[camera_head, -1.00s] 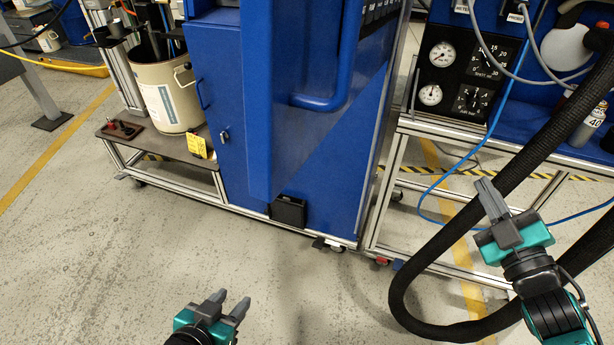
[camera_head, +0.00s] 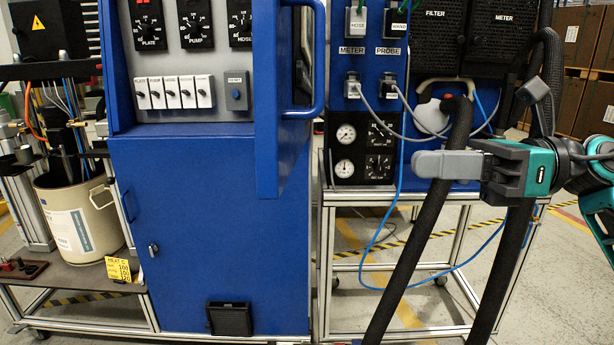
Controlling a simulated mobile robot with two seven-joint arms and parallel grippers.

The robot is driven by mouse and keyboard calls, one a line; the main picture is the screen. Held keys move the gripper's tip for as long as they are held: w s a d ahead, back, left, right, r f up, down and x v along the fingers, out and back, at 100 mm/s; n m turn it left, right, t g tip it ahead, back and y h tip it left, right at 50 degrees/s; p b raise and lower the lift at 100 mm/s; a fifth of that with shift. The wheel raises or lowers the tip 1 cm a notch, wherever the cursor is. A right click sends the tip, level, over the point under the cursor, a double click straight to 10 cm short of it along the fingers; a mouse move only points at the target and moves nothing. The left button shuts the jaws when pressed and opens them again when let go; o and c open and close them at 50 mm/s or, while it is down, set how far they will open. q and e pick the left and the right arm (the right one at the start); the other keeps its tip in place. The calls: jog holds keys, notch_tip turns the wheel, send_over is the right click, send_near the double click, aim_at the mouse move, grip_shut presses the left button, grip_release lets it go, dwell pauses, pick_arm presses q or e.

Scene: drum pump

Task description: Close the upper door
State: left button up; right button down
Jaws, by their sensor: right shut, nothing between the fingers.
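The upper door (camera_head: 267,100) of the blue cabinet stands open and juts out towards me. I see it almost edge-on. Its blue loop handle (camera_head: 320,60) is on its right side. The door's top is cut off by the picture edge. To its left, the opening shows a control panel (camera_head: 216,60) with knobs and switches. My right gripper (camera_head: 416,163) is shut and empty, pointing left. It is right of the door and handle, lower than the handle and apart from both. My left gripper is not in view.
The lower blue door (camera_head: 210,240) is closed. A thick black hose (camera_head: 425,235) hangs in front of the right-hand frame, close to my right gripper. Gauges (camera_head: 345,150) and thin cables are behind. A beige drum (camera_head: 80,220) stands on the left shelf.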

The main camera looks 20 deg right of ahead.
jog(key=p, duration=0.2)
send_near(290, 162)
jog(key=x, duration=0.5)
jog(key=shift+a, duration=0.15)
jog(key=shift+x, duration=0.75)
jog(key=shift+a+p, duration=0.1)
jog(key=shift+p, duration=0.2)
